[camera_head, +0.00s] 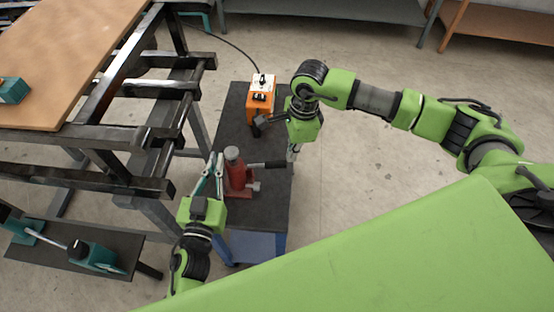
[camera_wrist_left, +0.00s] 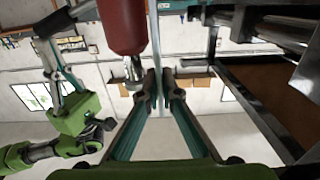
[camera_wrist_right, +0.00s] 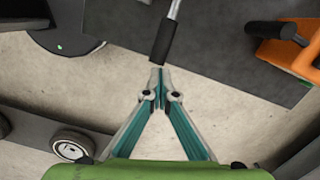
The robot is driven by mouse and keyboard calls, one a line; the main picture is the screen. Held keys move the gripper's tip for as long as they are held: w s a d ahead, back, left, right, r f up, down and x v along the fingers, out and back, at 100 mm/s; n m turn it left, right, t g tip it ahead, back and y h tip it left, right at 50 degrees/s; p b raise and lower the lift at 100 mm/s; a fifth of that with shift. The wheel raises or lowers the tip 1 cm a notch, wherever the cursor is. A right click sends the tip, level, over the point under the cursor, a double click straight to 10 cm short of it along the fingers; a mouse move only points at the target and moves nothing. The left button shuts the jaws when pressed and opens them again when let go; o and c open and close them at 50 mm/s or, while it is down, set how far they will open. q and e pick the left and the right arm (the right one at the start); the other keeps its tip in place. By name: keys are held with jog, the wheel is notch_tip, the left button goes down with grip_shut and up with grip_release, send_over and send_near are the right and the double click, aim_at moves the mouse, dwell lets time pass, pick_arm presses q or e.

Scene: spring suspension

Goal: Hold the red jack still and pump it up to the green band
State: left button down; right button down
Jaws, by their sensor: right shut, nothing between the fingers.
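The red jack (camera_head: 236,178) stands upright on a dark cart top, with its dark-gripped handle (camera_head: 268,164) pointing right. My left gripper (camera_head: 217,155) is at the jack's left side. In the left wrist view its fingertips are close together, and the red body (camera_wrist_left: 124,25) is left of them, not between them. Whether they are shut is unclear. My right gripper (camera_head: 291,158) is shut and empty near the handle's end. In the right wrist view the black grip (camera_wrist_right: 162,40) is just beyond the fingertips, apart from them. I cannot make out a green band.
An orange box (camera_head: 261,103) with a white top stands behind the jack on the cart (camera_head: 265,205). A dark metal frame and a wooden-topped table (camera_head: 65,50) are on the left. Open floor (camera_head: 360,165) is to the right of the cart.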

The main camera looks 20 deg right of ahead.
notch_tip(320, 180, up, 10)
jog(key=shift+d+f, duration=0.25)
jog(key=shift+d, duration=0.2)
dwell(0.9)
pick_arm(q)
jog(key=c, duration=2.2)
grip_release()
jog(key=v, duration=1.2)
